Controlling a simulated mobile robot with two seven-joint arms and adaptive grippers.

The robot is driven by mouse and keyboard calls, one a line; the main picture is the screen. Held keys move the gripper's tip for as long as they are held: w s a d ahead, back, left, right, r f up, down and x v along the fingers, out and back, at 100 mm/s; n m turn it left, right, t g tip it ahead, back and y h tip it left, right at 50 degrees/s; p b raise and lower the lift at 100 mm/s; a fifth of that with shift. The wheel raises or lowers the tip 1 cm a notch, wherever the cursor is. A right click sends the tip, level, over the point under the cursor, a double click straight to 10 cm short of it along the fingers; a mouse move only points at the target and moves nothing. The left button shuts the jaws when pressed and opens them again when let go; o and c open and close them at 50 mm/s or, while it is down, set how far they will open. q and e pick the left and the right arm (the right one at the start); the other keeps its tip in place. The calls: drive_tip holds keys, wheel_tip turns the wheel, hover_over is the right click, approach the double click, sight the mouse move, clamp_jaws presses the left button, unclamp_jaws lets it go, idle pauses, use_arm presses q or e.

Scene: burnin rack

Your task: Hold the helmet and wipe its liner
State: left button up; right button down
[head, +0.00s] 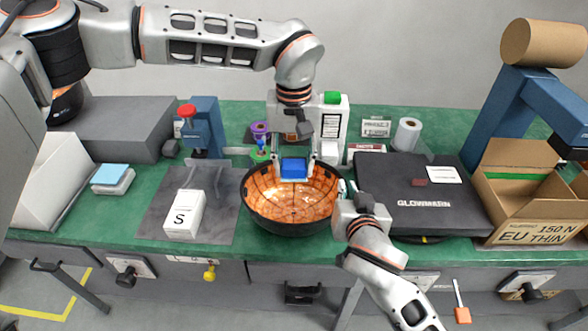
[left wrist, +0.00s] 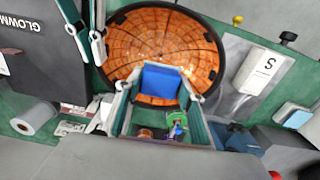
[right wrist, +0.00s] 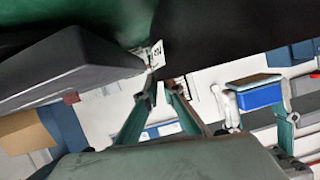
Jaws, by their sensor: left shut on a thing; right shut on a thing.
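The helmet (head: 268,222) lies open side up on the bench, a black shell with an orange, grid-patterned liner (head: 290,205). It also shows in the left wrist view (left wrist: 150,45), and its dark shell fills the top of the right wrist view (right wrist: 230,25). My left gripper (head: 293,168) is shut on a blue sponge (left wrist: 160,80) over the far part of the liner. In the right wrist view the sponge (right wrist: 258,96) appears apart from the shell, above the rim. My right gripper (head: 345,192) is shut on the helmet's right rim; its fingers partly hide the grip.
A closed black case (head: 420,215) lies right of the helmet, with an open cardboard box (head: 525,215) beyond. A white box (head: 185,215) sits on a dark mat (head: 150,222) at left. A red-topped blue stand (head: 207,125) and small bottles are behind. Stacked pads (head: 112,180) lie far left.

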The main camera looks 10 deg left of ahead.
drive_tip(key=shift+f, duration=0.1)
idle(0.3)
drive_tip(key=c, duration=2.1)
unclamp_jaws()
drive_tip(key=shift+s, duration=0.1)
drive_tip(key=v, duration=1.2)
